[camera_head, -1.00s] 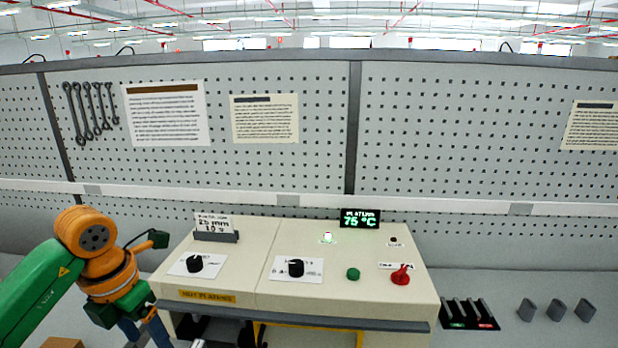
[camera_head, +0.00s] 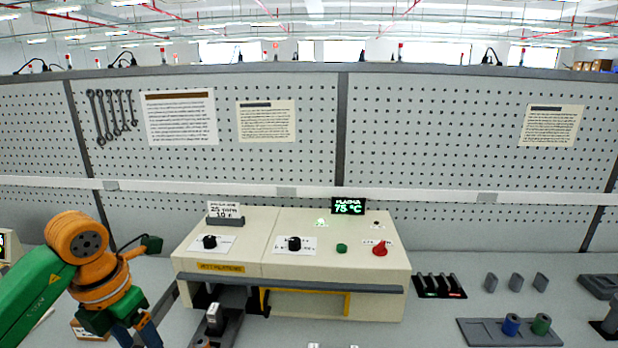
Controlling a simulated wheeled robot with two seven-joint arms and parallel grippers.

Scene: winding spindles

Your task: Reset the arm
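My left arm comes in from the lower left, with green and orange links. My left gripper (camera_head: 137,337) points down at the bottom edge, left of the cream control box. Its two blue-grey fingers stand apart, and I see nothing held between them. The fingertips are cut off by the frame edge. My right arm and gripper are not in view.
The cream control box (camera_head: 240,250) carries black knobs, a green button (camera_head: 341,248), a red knob (camera_head: 380,249) and a display (camera_head: 348,206) reading 75 °C. At right, a grey tray (camera_head: 477,336) holds blue and green spools. A pegboard (camera_head: 430,130) stands behind.

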